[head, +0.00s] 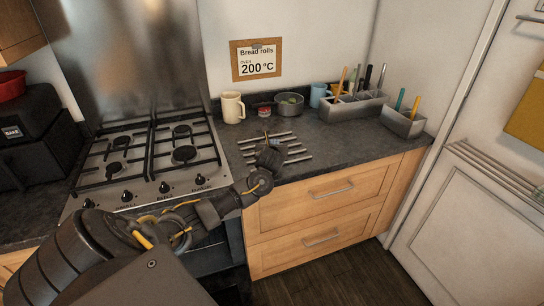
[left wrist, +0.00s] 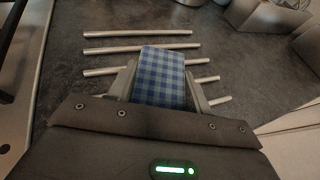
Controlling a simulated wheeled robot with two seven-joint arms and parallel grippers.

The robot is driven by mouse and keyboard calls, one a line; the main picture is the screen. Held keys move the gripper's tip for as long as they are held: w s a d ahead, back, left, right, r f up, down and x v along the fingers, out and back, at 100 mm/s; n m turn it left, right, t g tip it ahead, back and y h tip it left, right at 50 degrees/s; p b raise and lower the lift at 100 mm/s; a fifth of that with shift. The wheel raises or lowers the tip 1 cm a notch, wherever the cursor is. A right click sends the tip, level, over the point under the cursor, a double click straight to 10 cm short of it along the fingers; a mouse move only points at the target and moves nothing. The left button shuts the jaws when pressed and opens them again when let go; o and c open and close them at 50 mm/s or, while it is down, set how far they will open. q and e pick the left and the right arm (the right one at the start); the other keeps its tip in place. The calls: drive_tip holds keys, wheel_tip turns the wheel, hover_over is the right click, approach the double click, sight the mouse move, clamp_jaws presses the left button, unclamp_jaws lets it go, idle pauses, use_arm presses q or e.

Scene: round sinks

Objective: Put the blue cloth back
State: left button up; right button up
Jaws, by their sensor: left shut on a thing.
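The blue checked cloth (left wrist: 162,75) is between the two fingers of my left gripper (left wrist: 161,88) in the left wrist view. The gripper is shut on it, and the cloth's far end sticks out ahead of the fingers. In the head view my left gripper (head: 271,147) is over the dark counter, above a row of metal bars (head: 296,152). Only a small bit of the cloth (head: 274,141) shows there. I cannot tell whether the cloth touches the bars. My right gripper is not in view.
The stove (head: 150,165) is left of the bars. A cream jug (head: 232,107), a small pot (head: 290,104), a blue cup (head: 317,95) and a grey utensil holder (head: 352,107) stand behind. A white door (head: 480,215) with rails (head: 500,171) is at right, with a yellow item (head: 527,110) above.

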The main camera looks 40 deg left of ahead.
use_arm(q)
drive_tip(key=shift+w+a+f, duration=0.2)
drive_tip(key=shift+a+f, duration=0.05)
drive_tip(key=shift+f, duration=0.1)
wheel_tip(320, 180, down, 3)
drive_tip(key=shift+w+a+f+p, duration=0.1)
drive_tip(key=shift+a+p, duration=0.05)
drive_tip(key=shift+p, duration=0.4)
drive_tip(key=shift+f, duration=0.15)
drive_tip(key=shift+f, duration=0.1)
drive_tip(key=o, duration=0.9)
drive_tip(key=shift+o, duration=0.2)
